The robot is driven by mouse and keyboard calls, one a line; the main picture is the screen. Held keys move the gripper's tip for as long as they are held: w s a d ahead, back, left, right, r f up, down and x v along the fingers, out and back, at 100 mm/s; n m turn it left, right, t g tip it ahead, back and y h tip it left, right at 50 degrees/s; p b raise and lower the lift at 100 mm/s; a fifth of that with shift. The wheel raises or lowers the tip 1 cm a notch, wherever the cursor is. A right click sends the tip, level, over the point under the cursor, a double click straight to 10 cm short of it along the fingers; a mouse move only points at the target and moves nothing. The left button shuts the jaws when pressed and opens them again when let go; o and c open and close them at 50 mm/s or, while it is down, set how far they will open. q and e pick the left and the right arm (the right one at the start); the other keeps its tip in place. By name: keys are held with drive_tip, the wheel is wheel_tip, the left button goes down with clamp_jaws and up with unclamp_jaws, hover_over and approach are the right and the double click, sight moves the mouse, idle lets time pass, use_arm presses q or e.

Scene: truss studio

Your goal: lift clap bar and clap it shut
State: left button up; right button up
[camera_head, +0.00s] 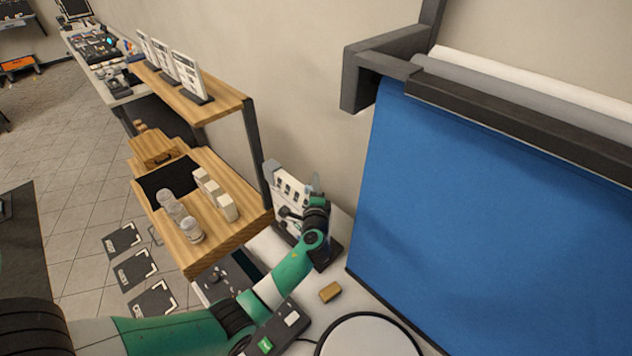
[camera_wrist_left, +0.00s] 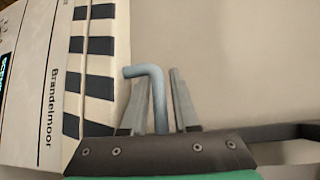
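The clapperboard (camera_head: 283,186) stands upright on a dark stand beside the wall. In the left wrist view its cream slate (camera_wrist_left: 30,90) fills the left side, and its black-and-white striped clap bar (camera_wrist_left: 90,65) stands next to it. A bent grey-blue handle (camera_wrist_left: 156,100) juts from beside the bar. My left gripper (camera_head: 316,186) is at the board's right side. In the left wrist view its two fingers (camera_wrist_left: 158,98) stand either side of the handle, with a gap visible on the right. Whether the left finger touches the handle is unclear. My right gripper is in neither view.
A wooden shelf unit (camera_head: 240,238) with glass jars (camera_head: 192,230) and white blocks stands left of the board. A large blue backdrop (camera_head: 490,220) hangs at the right. A small tan block (camera_head: 330,291) and a round white disc (camera_head: 368,338) lie in front on the table.

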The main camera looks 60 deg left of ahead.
use_arm(q)
drive_tip(key=shift+d, duration=0.1)
clamp_jaws()
idle(1.3)
